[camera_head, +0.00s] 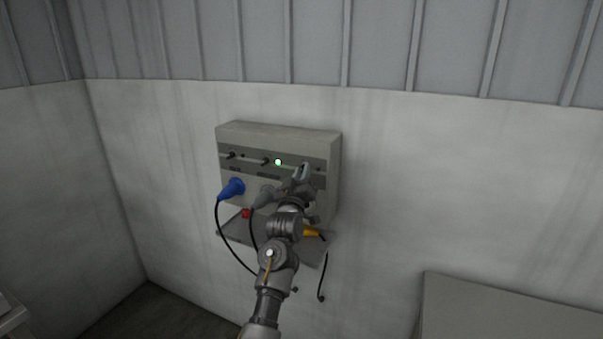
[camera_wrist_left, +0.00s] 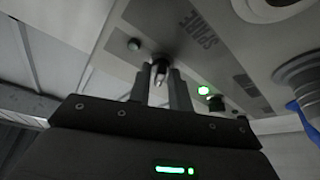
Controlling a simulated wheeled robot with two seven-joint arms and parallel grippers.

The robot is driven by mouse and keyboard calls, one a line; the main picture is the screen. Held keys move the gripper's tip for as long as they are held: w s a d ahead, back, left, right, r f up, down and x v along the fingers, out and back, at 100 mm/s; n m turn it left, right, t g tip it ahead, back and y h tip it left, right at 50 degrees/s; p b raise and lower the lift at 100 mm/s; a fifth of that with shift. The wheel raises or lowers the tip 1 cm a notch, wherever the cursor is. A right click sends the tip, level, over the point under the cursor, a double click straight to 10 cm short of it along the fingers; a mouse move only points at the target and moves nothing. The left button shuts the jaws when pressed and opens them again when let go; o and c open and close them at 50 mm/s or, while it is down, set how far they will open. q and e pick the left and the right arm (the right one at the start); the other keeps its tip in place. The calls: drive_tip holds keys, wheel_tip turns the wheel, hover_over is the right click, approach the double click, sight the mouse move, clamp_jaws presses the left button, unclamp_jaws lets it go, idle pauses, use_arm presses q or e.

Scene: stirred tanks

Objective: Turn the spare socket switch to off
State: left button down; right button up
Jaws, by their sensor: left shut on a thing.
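A grey socket box (camera_head: 334,165) with a dark switch strip hangs on the pale wall. In the left wrist view, the spare socket switch (camera_wrist_left: 159,70) is a small metal toggle near the printed word SPARE (camera_wrist_left: 200,32). My left gripper (camera_head: 302,172) is at the right end of the strip and covers this switch in the head view. In the left wrist view, the gripper's two fingers (camera_wrist_left: 160,78) are closed around the toggle. A small indicator (camera_wrist_left: 134,44) near the toggle looks unlit. The toggle's exact tilt is hard to tell. My right gripper is out of view.
Two other toggles, left (camera_head: 230,155) and middle (camera_head: 264,160), share the strip; a green lamp (camera_head: 278,162) glows beside the middle one. A blue plug (camera_head: 232,188) and a grey plug (camera_head: 263,196) stick out below. A shelf (camera_head: 232,232) juts out underneath, with a yellow item (camera_head: 312,233).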

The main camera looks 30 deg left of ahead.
use_arm(q)
drive_tip(key=shift+r+n, duration=0.1)
drive_tip(key=shift+n, duration=0.3)
drive_tip(key=c, duration=1.5)
unclamp_jaws()
drive_tip(key=b+v, duration=0.3)
drive_tip(key=v, duration=0.7)
drive_tip(key=shift+s+d, duration=0.25)
drive_tip(key=shift+s, duration=0.1)
